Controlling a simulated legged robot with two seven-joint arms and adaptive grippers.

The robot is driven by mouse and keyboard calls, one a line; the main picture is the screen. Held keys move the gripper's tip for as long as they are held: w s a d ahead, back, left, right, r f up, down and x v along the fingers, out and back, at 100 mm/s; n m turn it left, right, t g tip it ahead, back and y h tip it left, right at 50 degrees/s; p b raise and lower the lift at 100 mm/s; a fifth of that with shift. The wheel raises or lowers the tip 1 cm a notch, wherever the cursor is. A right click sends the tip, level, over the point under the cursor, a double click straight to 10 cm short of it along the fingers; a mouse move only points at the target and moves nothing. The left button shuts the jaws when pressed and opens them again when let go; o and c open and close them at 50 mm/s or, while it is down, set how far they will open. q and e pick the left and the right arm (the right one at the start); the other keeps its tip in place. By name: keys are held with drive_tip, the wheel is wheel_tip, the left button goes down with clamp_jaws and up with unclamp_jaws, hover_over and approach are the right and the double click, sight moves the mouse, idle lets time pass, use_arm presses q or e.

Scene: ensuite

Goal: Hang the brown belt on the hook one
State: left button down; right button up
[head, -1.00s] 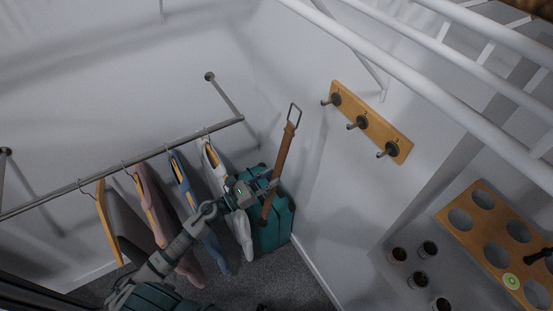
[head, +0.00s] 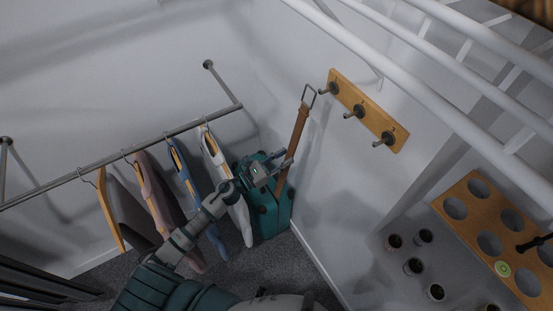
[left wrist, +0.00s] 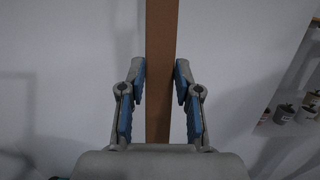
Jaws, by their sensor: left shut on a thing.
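The brown belt (head: 298,132) hangs upright with its metal buckle frame (head: 309,94) at the top. My left gripper (head: 284,168) is shut on the strap below the buckle. In the left wrist view, the strap (left wrist: 162,70) stands upright between the two blue-padded fingers (left wrist: 160,90). A wooden board on the right wall carries three dark hooks: upper left (head: 330,88), middle (head: 353,111) and lower right (head: 384,138). The buckle is just left of the upper-left hook in the picture; whether they touch I cannot tell. Marks on the board are too small to read. My right gripper is out of view.
Several garments hang on a rail (head: 150,150) at the left. A teal suitcase (head: 268,215) stands behind the belt. White shelf bars (head: 430,100) cross above the hooks.

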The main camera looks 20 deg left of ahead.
use_arm(q)
drive_tip(key=shift+w+d, duration=0.8)
drive_tip(key=shift+d, duration=0.15)
drive_tip(key=shift+w+d, duration=0.15)
drive_tip(key=shift+w, duration=0.05)
drive_tip(key=shift+w+d+f+b, duration=0.25)
drive_tip(key=shift+w+f+b, duration=0.2)
drive_tip(key=shift+f, duration=0.05)
drive_tip(key=shift+w+d+f+b, duration=0.25)
drive_tip(key=shift+w+f+b, duration=0.15)
drive_tip(key=shift+f+b, duration=0.1)
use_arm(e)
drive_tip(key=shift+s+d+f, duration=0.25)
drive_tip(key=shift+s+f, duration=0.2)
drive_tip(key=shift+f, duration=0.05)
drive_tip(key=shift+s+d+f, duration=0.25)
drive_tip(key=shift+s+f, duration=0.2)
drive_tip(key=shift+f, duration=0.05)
use_arm(q)
drive_tip(key=shift+f, duration=0.1)
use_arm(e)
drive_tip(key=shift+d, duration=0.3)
